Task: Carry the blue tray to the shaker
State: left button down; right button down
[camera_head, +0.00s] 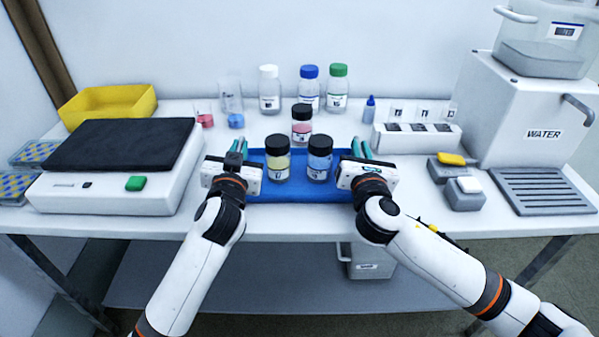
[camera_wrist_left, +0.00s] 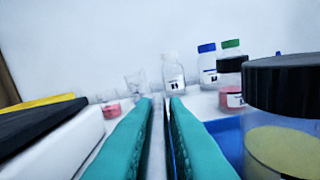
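The blue tray (camera_head: 310,194) lies on the bench between my grippers and carries three black-lidded jars: yellow (camera_head: 278,160), blue (camera_head: 320,160) and pink (camera_head: 301,127). The shaker (camera_head: 104,192), a white box with a black top and green button, stands to the left. My left gripper (camera_head: 236,158) is at the tray's left edge; its teal fingers (camera_wrist_left: 160,105) are parted by a narrow gap, with a thin dark-blue edge beside the right finger. My right gripper (camera_head: 360,148) is at the tray's right edge, fingers apart. Contact with the tray cannot be made out.
A yellow bin (camera_head: 107,101) stands behind the shaker. White-, blue- and green-capped bottles (camera_head: 309,90) stand behind the tray. A white rack (camera_head: 418,138), small grey devices (camera_head: 463,194) and the water unit (camera_head: 529,127) are to the right. The bench's front edge is close to the tray.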

pick_arm(q)
jog(key=shift+r, duration=0.15)
pick_arm(e)
jog(key=shift+r, duration=0.15)
